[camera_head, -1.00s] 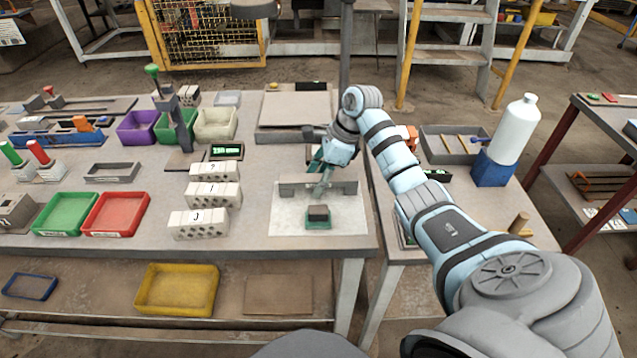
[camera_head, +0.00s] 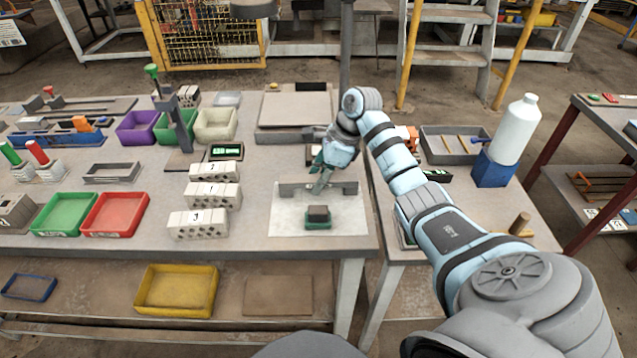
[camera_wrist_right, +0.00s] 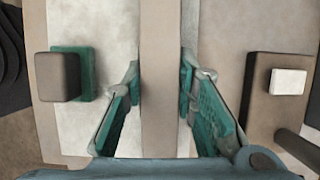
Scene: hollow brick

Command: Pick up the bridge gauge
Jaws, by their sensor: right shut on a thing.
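The bridge gauge (camera_head: 347,187) is a grey bar with a foot at each end. It is over the white mat (camera_head: 283,218) near the front right of the main table. In the right wrist view the gauge (camera_wrist_right: 162,60) runs up the picture between the two teal-padded fingers of the right gripper (camera_wrist_right: 160,100). I cannot tell whether its feet touch the mat. My left gripper is not in view.
A small dark block on a green base (camera_head: 317,222) sits on the mat in front of the gauge. White numbered hollow bricks (camera_head: 212,195) stand to the left. A flat grey plate (camera_head: 297,108) lies behind. A white bottle (camera_head: 516,130) stands on a blue block at the right.

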